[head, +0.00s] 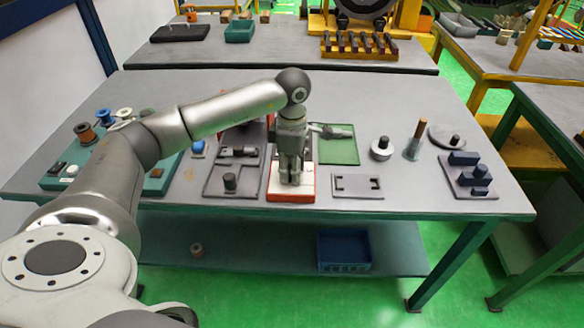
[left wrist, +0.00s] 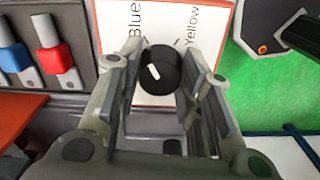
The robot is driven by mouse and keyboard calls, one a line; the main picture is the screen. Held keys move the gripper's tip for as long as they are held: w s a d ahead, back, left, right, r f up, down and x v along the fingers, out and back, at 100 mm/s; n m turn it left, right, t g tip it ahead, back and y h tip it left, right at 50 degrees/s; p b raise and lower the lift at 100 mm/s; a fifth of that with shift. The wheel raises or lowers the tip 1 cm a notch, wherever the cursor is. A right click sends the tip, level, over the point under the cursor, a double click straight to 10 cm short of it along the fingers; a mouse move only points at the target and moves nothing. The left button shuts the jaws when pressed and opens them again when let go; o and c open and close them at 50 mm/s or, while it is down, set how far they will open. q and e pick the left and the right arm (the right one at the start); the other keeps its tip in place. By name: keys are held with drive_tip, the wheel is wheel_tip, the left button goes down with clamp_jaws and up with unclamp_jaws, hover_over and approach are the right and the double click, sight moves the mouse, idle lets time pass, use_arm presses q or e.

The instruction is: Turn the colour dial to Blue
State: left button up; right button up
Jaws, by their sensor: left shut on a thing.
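The colour dial is a black round knob (left wrist: 162,74) with a short white mark, on a white panel (left wrist: 190,15). The panel reads "Blue" at upper left of the knob and "Yellow" at upper right in the left wrist view. The white mark sits on the knob's left part, slanting toward the upper left, on the "Blue" side. In the head view the panel's orange-red base (head: 291,198) is at the table's front middle. My left gripper (head: 290,182) points straight down over it, shut on the knob, which it hides there. My right gripper is out of view.
A dark grey fixture (head: 222,181) stands close left of the dial panel. A flat grey plate (head: 357,187) lies to the right, a green mat (head: 340,150) behind. Blue blocks on a grey base (head: 470,190) stand far right. Wire spools (head: 85,132) stand far left.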

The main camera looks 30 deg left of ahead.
use_arm(q)
drive_tip(key=o, duration=1)
drive_tip(key=shift+o, duration=0.2)
drive_tip(key=shift+r, duration=0.1)
wheel_tip(320, 180, up, 12)
